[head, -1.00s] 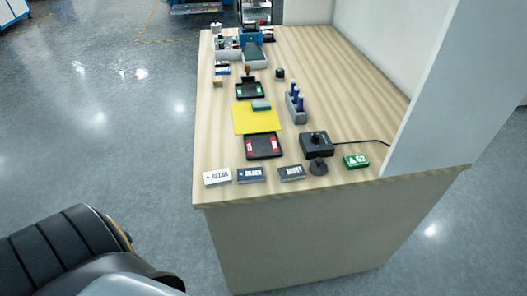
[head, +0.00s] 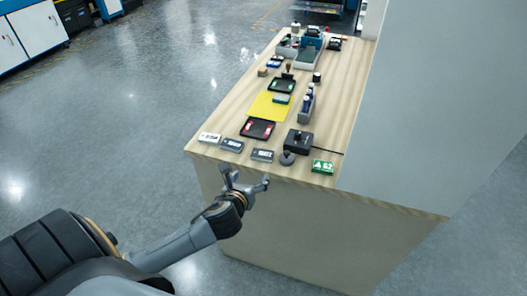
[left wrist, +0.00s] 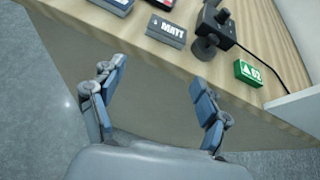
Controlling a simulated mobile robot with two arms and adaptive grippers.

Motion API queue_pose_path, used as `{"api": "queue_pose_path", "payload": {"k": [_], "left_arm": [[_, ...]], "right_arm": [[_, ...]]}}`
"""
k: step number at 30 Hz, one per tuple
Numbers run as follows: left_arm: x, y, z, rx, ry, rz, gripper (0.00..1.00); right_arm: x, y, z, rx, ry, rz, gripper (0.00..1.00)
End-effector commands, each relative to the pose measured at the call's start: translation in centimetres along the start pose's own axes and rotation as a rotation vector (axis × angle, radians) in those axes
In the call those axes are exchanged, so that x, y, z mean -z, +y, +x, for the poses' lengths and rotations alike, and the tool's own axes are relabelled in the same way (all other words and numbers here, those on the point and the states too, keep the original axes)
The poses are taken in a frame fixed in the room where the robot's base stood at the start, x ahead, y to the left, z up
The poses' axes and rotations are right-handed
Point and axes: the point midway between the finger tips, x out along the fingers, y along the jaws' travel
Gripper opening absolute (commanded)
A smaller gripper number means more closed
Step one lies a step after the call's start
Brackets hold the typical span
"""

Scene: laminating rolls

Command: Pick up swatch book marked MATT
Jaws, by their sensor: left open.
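The MATT swatch book (head: 262,156) is a small dark grey block lying flat near the front edge of the wooden table. In the left wrist view the swatch book (left wrist: 166,31) shows white MATT lettering, beyond my fingers. My left gripper (head: 246,175) is open and empty, with its fingers spread in front of the table edge, short of the book. In the left wrist view the left gripper (left wrist: 157,76) has clear space between its fingertips. My right gripper is not in view.
A dark book (head: 232,145) and a white-topped book (head: 209,137) lie left of MATT. A round dark knob-like object (head: 287,158), a black box (head: 298,141) and a green block (head: 323,167) stand to its right. A grey panel (head: 430,120) borders the table's right side.

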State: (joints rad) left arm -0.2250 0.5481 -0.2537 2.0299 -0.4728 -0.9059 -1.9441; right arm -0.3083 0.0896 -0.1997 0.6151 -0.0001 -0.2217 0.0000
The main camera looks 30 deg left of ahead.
Motion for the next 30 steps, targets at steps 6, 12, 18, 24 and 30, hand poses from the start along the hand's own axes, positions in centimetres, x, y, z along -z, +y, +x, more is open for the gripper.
{"api": "queue_pose_path", "payload": {"k": [6, 12, 18, 24, 30], "left_arm": [[-3.4, -0.8, -0.8, 0.008, -0.060, 0.117, 0.75], [-3.6, -0.9, 2.9, 0.007, -0.059, 0.116, 0.75], [-3.6, -0.9, 5.9, 0.008, -0.058, 0.114, 0.75], [-3.6, -1.0, 7.1, 0.010, -0.057, 0.114, 0.75], [-3.1, -1.1, 8.9, 0.009, -0.056, 0.111, 0.75]], "right_arm": [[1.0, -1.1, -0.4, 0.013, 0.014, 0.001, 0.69], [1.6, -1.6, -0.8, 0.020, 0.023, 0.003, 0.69], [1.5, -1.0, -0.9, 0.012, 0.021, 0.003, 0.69], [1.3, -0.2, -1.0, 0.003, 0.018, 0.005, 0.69], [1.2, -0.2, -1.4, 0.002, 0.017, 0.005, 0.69]]}}
